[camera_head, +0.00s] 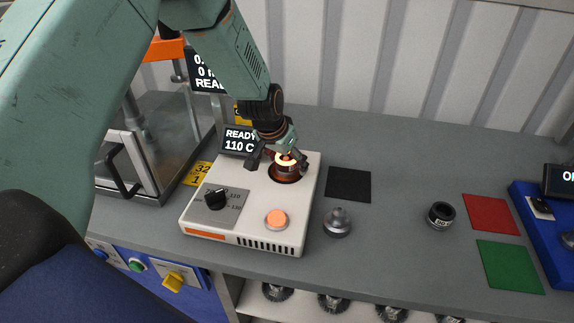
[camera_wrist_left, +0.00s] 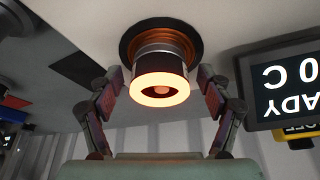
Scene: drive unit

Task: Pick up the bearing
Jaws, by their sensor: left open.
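The bearing appears to be the metal ring (camera_head: 285,159) with a glowing orange face at the round copper-coloured opening of the white heater (camera_head: 309,195). In the left wrist view, the glowing ring (camera_wrist_left: 160,91) is in the middle, in front of the dark-rimmed opening. My left gripper (camera_head: 279,163) is over the heater and open. Its fingers (camera_wrist_left: 160,80) stand on either side of the ring, with visible gaps between pads and ring. Part of the ring is hidden by the gripper in the head view. My right gripper is not in view.
A display (camera_head: 241,141) reading READY 110 C stands behind the heater. Red (camera_head: 491,215) and green (camera_head: 509,266) pads lie further right. A framed press-like machine (camera_head: 140,150) stands left.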

